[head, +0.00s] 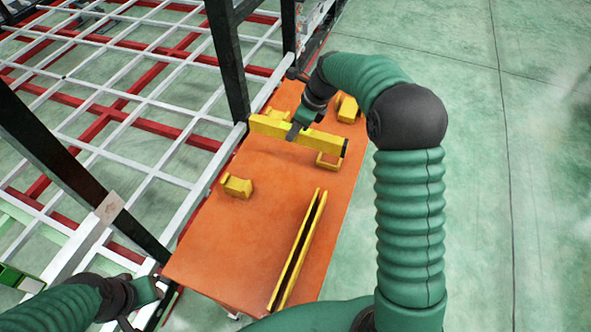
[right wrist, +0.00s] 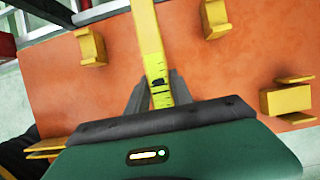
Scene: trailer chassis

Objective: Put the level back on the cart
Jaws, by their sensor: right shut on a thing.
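The level (head: 270,127) is a long yellow bar with a dark end cap, over the far part of the orange cart top (head: 225,245). My right gripper (head: 295,130) is shut on the level near its middle. In the right wrist view the level (right wrist: 148,40) runs away from between the fingers of my right gripper (right wrist: 158,95), and a vial shows near them. The gap between level and cart top is hard to judge. My left gripper (head: 148,290) is low at the left, beside the cart's near left corner; its jaws are not clear.
Yellow brackets stand on the cart top, at left (head: 237,186), far right (head: 348,109) and under the level's right end (head: 328,162). A long yellow channel (head: 300,250) lies near the front right. A white and red chassis frame (head: 140,95) with dark posts (head: 228,60) borders the left. Green floor lies right.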

